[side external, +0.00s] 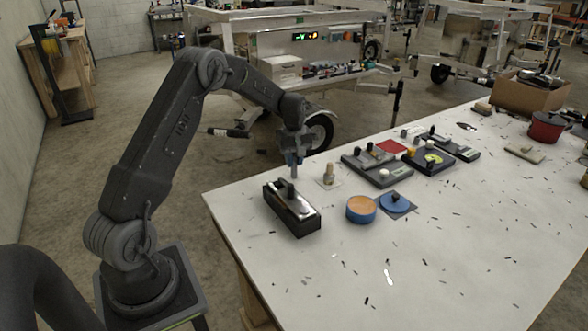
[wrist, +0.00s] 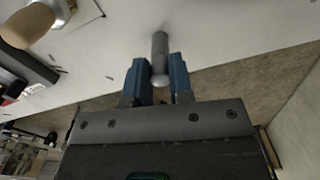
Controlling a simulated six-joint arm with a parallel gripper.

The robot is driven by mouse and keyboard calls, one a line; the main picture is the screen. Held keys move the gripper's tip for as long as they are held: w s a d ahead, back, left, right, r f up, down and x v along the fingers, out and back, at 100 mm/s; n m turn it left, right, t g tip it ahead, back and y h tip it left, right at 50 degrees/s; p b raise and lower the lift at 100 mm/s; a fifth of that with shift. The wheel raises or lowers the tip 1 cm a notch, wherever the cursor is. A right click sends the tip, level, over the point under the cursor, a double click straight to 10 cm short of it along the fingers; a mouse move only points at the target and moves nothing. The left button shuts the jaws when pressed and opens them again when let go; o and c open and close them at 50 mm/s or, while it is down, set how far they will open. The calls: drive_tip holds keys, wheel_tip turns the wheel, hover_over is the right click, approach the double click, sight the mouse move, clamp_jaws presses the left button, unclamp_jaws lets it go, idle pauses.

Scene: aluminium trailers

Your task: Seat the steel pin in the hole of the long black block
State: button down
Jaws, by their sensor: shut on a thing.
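My gripper (side external: 293,160) has blue fingers shut on the steel pin (side external: 294,171), which hangs upright below them. In the wrist view the grey pin (wrist: 160,52) with its rounded end sits between the two blue fingers (wrist: 159,80). The long black block (side external: 308,228) stands near the left edge of the white table, with a shiny top plate and a small dark upright piece on it. In the side view the pin appears just above and behind the block's far end, apart from it. The hole cannot be made out, and the block is not clearly seen in the wrist view.
A wooden-handled piece (side external: 328,175) stands on a pale plate right of the pin. An orange-topped blue tin (side external: 360,210), a blue disc (side external: 396,202) and dark trays (side external: 377,171) lie further right. Small dark scraps litter the table (side external: 440,265); its front is otherwise open.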

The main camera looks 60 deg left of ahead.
drive_tip(key=shift+r, duration=0.15)
wheel_tip(320, 180, up, 4)
drive_tip(key=shift+f, duration=0.15)
drive_tip(key=s+a+r, duration=0.6)
drive_tip(key=s+r, duration=0.1)
drive_tip(key=s, duration=0.2)
drive_tip(key=d+f+m, duration=0.1)
drive_tip(key=d+m, duration=0.3)
drive_tip(key=d, duration=0.8)
drive_tip(key=shift+m, duration=0.3)
drive_tip(key=shift+s+d+f, duration=0.1)
drive_tip(key=shift+d+f, duration=0.15)
drive_tip(key=shift+f, duration=1.15)
drive_tip(key=shift+s+d+f, duration=0.1)
drive_tip(key=shift+d+f, duration=0.15)
drive_tip(key=shift+f, duration=1.2)
drive_tip(key=shift+s+d+f, duration=0.1)
drive_tip(key=shift+d+f, duration=0.15)
drive_tip(key=shift+f, duration=1.15)
drive_tip(key=shift+f, duration=0.15)
drive_tip(key=c, duration=1)
unclamp_jaws()
